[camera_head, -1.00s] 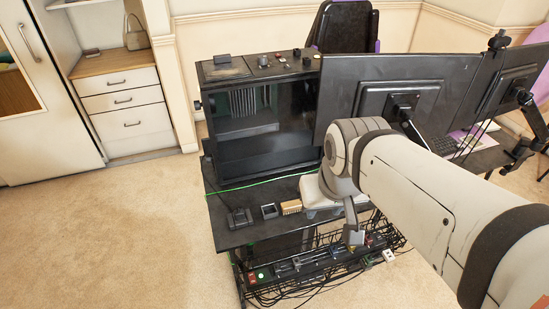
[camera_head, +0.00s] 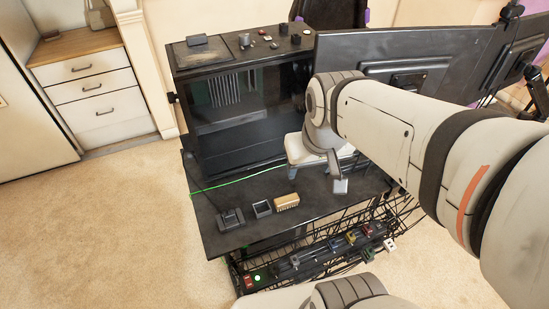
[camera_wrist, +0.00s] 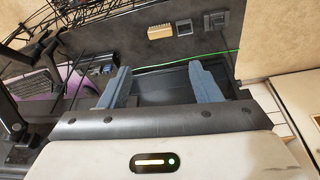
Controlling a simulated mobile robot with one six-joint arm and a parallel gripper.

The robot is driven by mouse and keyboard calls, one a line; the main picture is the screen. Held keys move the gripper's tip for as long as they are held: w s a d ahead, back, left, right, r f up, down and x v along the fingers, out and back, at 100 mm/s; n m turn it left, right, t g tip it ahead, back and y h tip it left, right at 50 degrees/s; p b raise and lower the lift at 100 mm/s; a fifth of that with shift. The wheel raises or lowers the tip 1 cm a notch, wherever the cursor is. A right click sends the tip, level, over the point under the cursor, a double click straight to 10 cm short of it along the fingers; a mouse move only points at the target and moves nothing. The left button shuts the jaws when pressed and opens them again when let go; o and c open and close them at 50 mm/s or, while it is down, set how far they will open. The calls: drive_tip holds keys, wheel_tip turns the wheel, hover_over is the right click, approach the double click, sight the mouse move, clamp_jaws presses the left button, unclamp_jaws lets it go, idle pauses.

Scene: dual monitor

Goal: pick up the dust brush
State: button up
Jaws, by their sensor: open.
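The dust brush (camera_head: 286,202) looks like a small tan block with a pale bristled side. It lies on the black desk shelf (camera_head: 228,200), near its front edge. It also shows in the wrist view (camera_wrist: 161,32), at the top centre, beyond the fingertips. My gripper (camera_head: 308,173) is over the shelf, behind the brush in the head view and apart from it. In the wrist view its two blue fingers (camera_wrist: 158,72) are spread with nothing between them. My arm hides part of the shelf's right side.
A small dark square holder (camera_head: 262,208) and a black device (camera_head: 230,219) sit left of the brush. A green cable (camera_head: 240,180) crosses the shelf. A black computer case (camera_head: 245,105) stands behind, monitors (camera_head: 400,70) to the right. A wire rack with cables (camera_head: 320,250) hangs below the front edge.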

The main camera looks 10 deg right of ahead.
drive_tip(key=o, duration=0.5)
drive_tip(key=shift+n+g, duration=0.7)
drive_tip(key=w+f+b, duration=0.3)
drive_tip(key=w+f, duration=0.1)
drive_tip(key=f, duration=0.3)
drive_tip(key=w+f+b, duration=0.3)
drive_tip(key=w+f, duration=0.1)
drive_tip(key=f, duration=0.3)
drive_tip(key=w+f+b, duration=0.4)
drive_tip(key=f, duration=0.3)
drive_tip(key=shift+d, duration=0.2)
drive_tip(key=b, duration=0.3)
hover_over(287, 199)
drive_tip(key=shift+n, duration=0.3)
drive_tip(key=f, duration=0.8)
drive_tip(key=shift+s+d, duration=0.15)
drive_tip(key=shift+s, duration=0.2)
drive_tip(key=shift+w+a+f, duration=0.1)
drive_tip(key=shift+w+f, duration=0.1)
drive_tip(key=shift+f, duration=1.6)
drive_tip(key=shift+w+a+f, duration=0.1)
drive_tip(key=shift+w+f, duration=0.1)
drive_tip(key=shift+f, duration=1.6)
